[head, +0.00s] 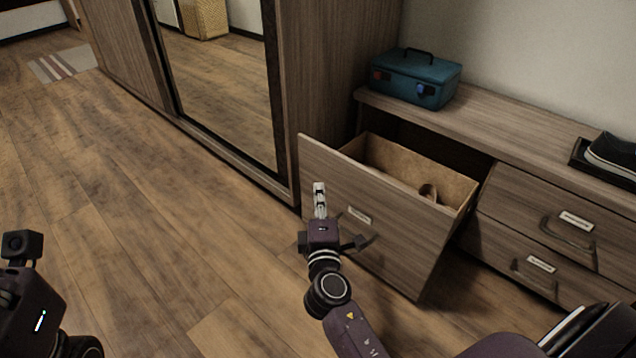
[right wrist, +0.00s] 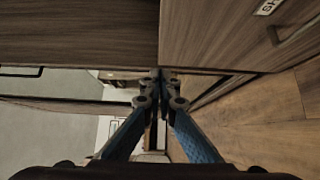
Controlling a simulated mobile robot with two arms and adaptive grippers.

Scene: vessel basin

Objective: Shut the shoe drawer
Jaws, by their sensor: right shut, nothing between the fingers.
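The shoe drawer (head: 400,228) stands pulled well out of the low wooden cabinet, its light inner box (head: 450,186) showing, with a small brown item inside. A white label (head: 359,215) is on its front; part of a label also shows upside down on the drawer front (right wrist: 215,40) in the right wrist view. My right gripper (head: 319,188) is shut and empty, in front of the drawer front's left part; its fingers meet in the right wrist view (right wrist: 160,82). I cannot tell whether they touch the panel. The drawer's handle is largely hidden by my gripper. Only my left arm's wrist parts show, bottom left.
A teal toolbox (head: 416,78) sits on the cabinet top (head: 500,118). A dark shoe (head: 612,154) lies on a tray at the right. Two closed drawers (head: 550,212) are right of the open one. A mirrored wardrobe (head: 225,80) stands behind left.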

